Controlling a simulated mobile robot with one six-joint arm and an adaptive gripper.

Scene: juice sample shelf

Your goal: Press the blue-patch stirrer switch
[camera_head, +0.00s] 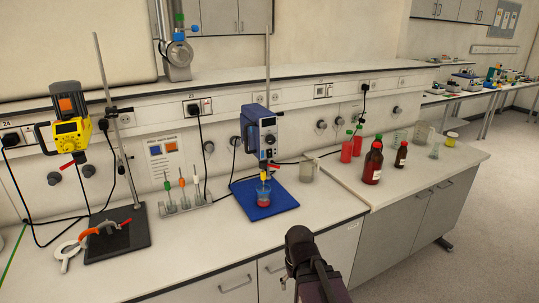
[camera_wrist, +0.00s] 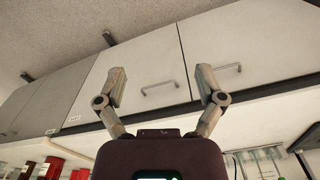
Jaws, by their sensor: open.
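The blue stirrer (camera_head: 261,140) hangs on a metal stand over a blue base plate (camera_head: 277,203) in the middle of the bench. A blue patch (camera_head: 268,122) seems to be on its upper front; its switch is too small to make out. A small vessel with red liquid (camera_head: 264,194) stands on the plate below it. A yellow stirrer (camera_head: 68,128) with an orange patch hangs on another stand at the left. My gripper shows in the wrist view (camera_wrist: 160,84), open and empty, its fingers apart. In the head view my dark arm end is at the bottom centre, in front of the bench and well short of the blue stirrer.
A sign (camera_head: 164,160) with blue and orange squares stands against the wall. A rack of tools (camera_head: 186,204) stands left of the blue plate. The front bench edge is clear.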

